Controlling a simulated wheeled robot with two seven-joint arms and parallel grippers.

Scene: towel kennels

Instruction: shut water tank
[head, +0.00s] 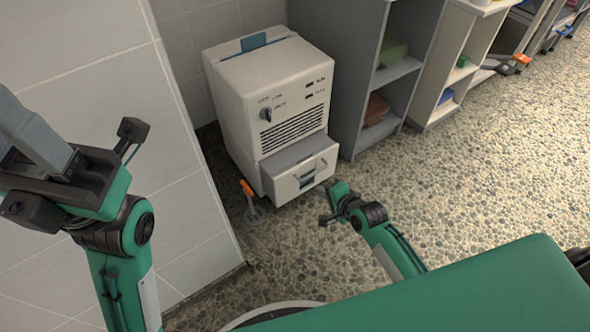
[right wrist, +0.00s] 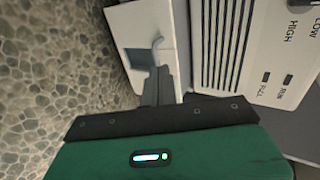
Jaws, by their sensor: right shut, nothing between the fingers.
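The water tank (head: 305,174) is a white-fronted drawer low in the front of a white dehumidifier (head: 268,90). It is pulled partly out, with its grey top showing and a handle recess in its face. It also shows in the right wrist view (right wrist: 128,32). My right gripper (head: 328,200) is low, just in front of the tank's right side. In the right wrist view its dark fingers (right wrist: 156,82) are together and empty, over the tank front near the handle; contact is unclear. My left gripper (head: 42,140) is raised at the far left, away from the tank; its jaws are unclear.
An orange-handled tool (head: 248,192) stands close to the dehumidifier's left front corner. A tiled wall (head: 110,75) is on the left. A grey shelf unit (head: 355,90) with folded towels stands to the right. The pebbled floor (head: 490,165) is open at right.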

